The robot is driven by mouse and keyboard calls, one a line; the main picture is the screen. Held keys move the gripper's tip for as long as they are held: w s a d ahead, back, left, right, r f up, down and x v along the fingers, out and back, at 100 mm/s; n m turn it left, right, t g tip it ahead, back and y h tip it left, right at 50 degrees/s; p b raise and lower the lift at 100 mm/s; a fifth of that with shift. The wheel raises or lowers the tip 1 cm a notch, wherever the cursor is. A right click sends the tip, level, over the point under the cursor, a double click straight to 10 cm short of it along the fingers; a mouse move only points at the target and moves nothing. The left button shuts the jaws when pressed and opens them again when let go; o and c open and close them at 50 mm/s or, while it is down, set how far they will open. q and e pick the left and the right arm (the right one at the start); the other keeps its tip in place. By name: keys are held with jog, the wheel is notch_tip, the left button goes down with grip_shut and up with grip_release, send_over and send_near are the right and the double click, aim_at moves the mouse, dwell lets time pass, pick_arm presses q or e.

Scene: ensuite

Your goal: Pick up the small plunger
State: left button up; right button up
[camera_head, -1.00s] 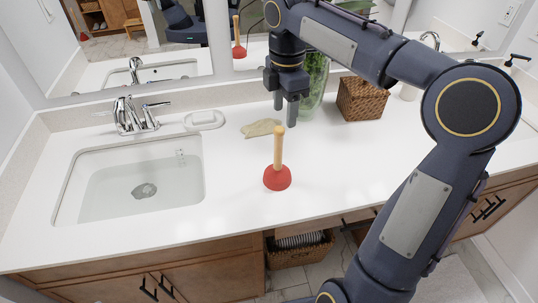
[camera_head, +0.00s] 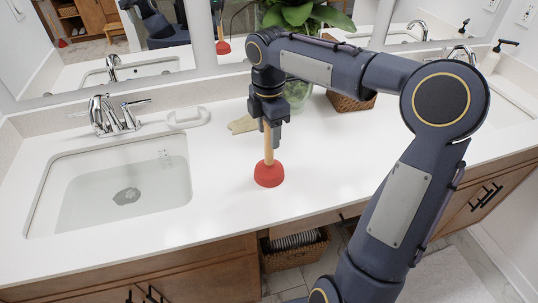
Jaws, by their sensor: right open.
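The small plunger (camera_head: 268,174) stands upright on the white counter, with its red cup down and its wooden handle up. My right gripper (camera_head: 270,139) points down over the plunger, with its fingers at the upper part of the handle. The fingers hide the top of the handle. The gripper is open, and I cannot tell whether a finger touches the handle. My left gripper is not in view.
A sink (camera_head: 115,190) with a chrome faucet (camera_head: 114,116) lies to the left. A soap dish (camera_head: 188,117), a tan cloth (camera_head: 240,125), a plant in a glass vase (camera_head: 298,92) and a wicker basket (camera_head: 350,102) stand behind. The counter (camera_head: 340,160) right of the plunger is clear.

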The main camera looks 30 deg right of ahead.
jog(key=shift+f, duration=0.55)
jog(key=c, duration=1)
jog(key=shift+r, duration=0.15)
jog(key=shift+c, duration=0.2)
